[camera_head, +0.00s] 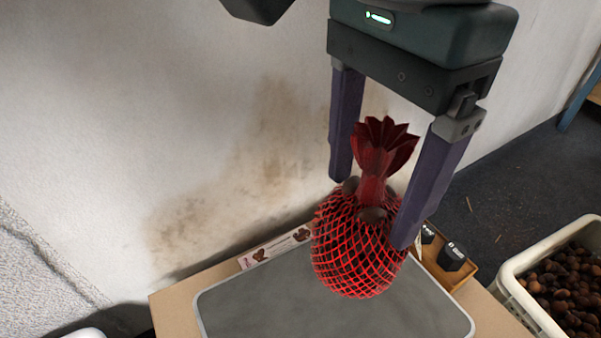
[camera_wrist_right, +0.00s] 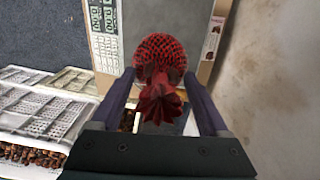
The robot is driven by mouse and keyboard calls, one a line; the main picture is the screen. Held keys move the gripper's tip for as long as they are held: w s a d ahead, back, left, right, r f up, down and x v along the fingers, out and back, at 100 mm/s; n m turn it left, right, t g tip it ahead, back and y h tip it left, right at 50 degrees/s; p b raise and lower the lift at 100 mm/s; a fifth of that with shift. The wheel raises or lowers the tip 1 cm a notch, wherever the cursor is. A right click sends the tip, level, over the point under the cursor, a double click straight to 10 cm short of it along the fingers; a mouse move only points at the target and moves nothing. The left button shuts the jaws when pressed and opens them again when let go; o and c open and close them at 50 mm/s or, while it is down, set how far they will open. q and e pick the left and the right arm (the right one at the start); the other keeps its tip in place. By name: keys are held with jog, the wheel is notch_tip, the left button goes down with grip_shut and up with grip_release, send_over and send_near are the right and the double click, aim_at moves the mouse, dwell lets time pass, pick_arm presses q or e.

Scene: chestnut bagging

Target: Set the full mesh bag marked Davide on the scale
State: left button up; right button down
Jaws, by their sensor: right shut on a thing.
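A full red mesh bag (camera_head: 358,255) with a gathered, flared top hangs upright between the fingers of my right gripper (camera_head: 372,205), which is shut on it. Brown chestnuts show through the net near the neck. The bag is over the far part of the grey scale plate (camera_head: 270,310); I cannot tell whether its bottom touches the plate. In the right wrist view the bag (camera_wrist_right: 160,55) sits between both fingers (camera_wrist_right: 160,100), with its flared top toward the camera. No name is readable on the bag.
A stained wall (camera_head: 150,130) stands close behind the table (camera_head: 172,302). A printed strip (camera_head: 275,248) lies along the table's back edge. A small wooden box with dark items (camera_head: 452,256) is right of the bag. A pale crate (camera_head: 522,290) of chestnuts stands at the right.

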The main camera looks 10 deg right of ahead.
aim_at(374, 196)
notch_tip(374, 196, down, 12)
jog(key=b, duration=0.3)
jog(key=shift+s+d+b, duration=0.1)
jog(key=shift+b, duration=0.25)
pick_arm(q)
notch_tip(374, 196, down, 6)
jog(key=b, duration=0.1)
jog(key=shift+s+f+b, duration=0.2)
jog(key=shift+f+b, duration=0.05)
jog(key=shift+b, duration=0.15)
pick_arm(e)
jog(key=shift+f, duration=2.1)
pick_arm(q)
jog(key=shift+f, duration=0.1)
pick_arm(e)
jog(key=shift+f, duration=0.1)
grip_release()
pick_arm(q)
jog(key=shift+d, duration=0.1)
jog(key=shift+w, duration=0.1)
pick_arm(e)
notch_tip(374, 196, up, 12)
jog(key=p, duration=0.5)
jog(key=shift+f, duration=0.25)
pick_arm(q)
notch_tip(374, 196, up, 6)
jog(key=shift+f, duration=0.25)
pick_arm(e)
jog(key=shift+r, duration=0.35)
